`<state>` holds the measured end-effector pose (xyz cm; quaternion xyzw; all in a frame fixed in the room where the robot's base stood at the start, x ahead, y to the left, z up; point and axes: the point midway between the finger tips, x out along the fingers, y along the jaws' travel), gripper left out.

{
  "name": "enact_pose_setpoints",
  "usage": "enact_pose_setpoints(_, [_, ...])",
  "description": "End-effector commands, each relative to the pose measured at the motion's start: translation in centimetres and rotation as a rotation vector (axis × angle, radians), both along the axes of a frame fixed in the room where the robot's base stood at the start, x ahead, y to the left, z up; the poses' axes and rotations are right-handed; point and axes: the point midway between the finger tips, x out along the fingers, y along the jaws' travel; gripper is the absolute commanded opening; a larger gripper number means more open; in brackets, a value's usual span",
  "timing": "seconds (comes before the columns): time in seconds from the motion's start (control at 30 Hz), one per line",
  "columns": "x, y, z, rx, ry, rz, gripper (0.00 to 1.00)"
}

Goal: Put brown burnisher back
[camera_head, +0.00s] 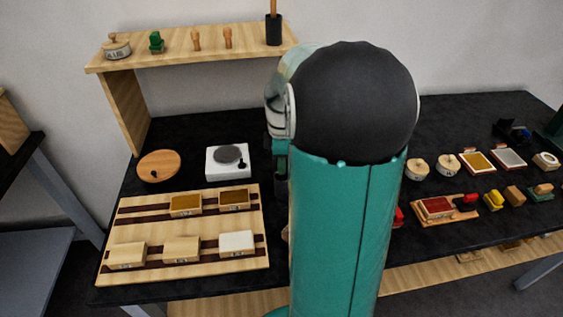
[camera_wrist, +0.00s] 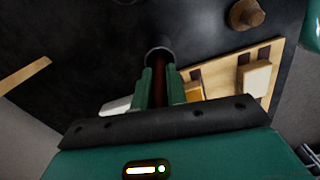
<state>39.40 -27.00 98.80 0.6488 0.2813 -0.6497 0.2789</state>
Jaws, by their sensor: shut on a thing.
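My gripper (camera_wrist: 160,72) is shut on a brown shaft, the brown burnisher (camera_wrist: 158,90), seen between its green fingers in the wrist view. A dark round holder with a pale rim (camera_wrist: 160,51) lies just beyond the fingertips, in line with the shaft. I cannot tell whether the burnisher's far end is inside it. In the head view my arm hides most of the gripper and the burnisher. A dark cup with a brown stick (camera_head: 273,30) stands on the raised shelf.
The raised wooden shelf (camera_head: 185,45) holds several small tools. A wooden rack (camera_head: 112,225) with several blocks lies left of my arm; a round wooden dish (camera_head: 158,165) and a white scale (camera_head: 228,161) stand behind it. Several small items, including a red pad (camera_head: 436,208), crowd the right side.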

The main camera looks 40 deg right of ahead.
Motion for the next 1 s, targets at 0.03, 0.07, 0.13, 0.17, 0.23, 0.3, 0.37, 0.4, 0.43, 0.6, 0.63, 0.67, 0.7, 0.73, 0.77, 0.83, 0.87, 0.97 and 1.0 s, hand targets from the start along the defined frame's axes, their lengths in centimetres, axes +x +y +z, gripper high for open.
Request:
enact_pose_setpoints(0.03, [0.1, 0.0, -0.2, -0.001, -0.001, 0.000, 0.00])
enact_pose_setpoints(0.07, [0.1, 0.0, -0.1, -0.001, -0.001, 0.001, 0.00])
enact_pose_setpoints(0.13, [0.1, -0.1, -0.1, -0.001, -0.001, 0.001, 0.00])
enact_pose_setpoints(0.17, [0.1, -0.1, -0.1, -0.001, -0.001, 0.001, 0.00])
enact_pose_setpoints(0.23, [0.2, -0.1, -0.1, -0.001, -0.001, 0.001, 0.00])
enact_pose_setpoints(0.3, [0.2, -0.1, -0.3, -0.001, -0.001, 0.001, 0.00])
enact_pose_setpoints(0.37, [0.2, -0.1, -0.5, -0.001, -0.001, 0.001, 0.00])
enact_pose_setpoints(0.4, [0.2, -0.1, -0.4, -0.001, -0.002, 0.001, 0.22])
enact_pose_setpoints(0.43, [0.2, -0.1, -0.4, -0.001, -0.002, 0.001, 0.28])
enact_pose_setpoints(0.6, [0.2, -0.1, -0.4, 0.000, -0.001, 0.001, 0.36])
enact_pose_setpoints(0.63, [0.2, -0.1, -0.4, 0.000, -0.001, 0.001, 0.36])
enact_pose_setpoints(0.67, [0.2, -0.1, -0.4, 0.000, -0.001, 0.001, 0.36])
enact_pose_setpoints(0.7, [0.2, -0.1, -0.4, 0.000, -0.001, 0.001, 0.36])
enact_pose_setpoints(0.73, [0.2, -0.1, -0.4, 0.000, -0.001, 0.001, 0.36])
enact_pose_setpoints(0.77, [0.2, -0.1, -0.3, 0.000, -0.001, 0.001, 0.36])
enact_pose_setpoints(0.83, [0.2, -0.1, 0.0, -0.001, -0.002, 0.001, 0.36])
enact_pose_setpoints(0.87, [0.2, -0.1, 0.2, -0.001, -0.002, 0.001, 0.36])
enact_pose_setpoints(0.97, [0.3, -0.1, 1.5, -0.003, -0.004, 0.001, 0.36])
enact_pose_setpoints(1.0, [0.3, -0.1, 2.2, -0.003, -0.005, 0.001, 0.36])
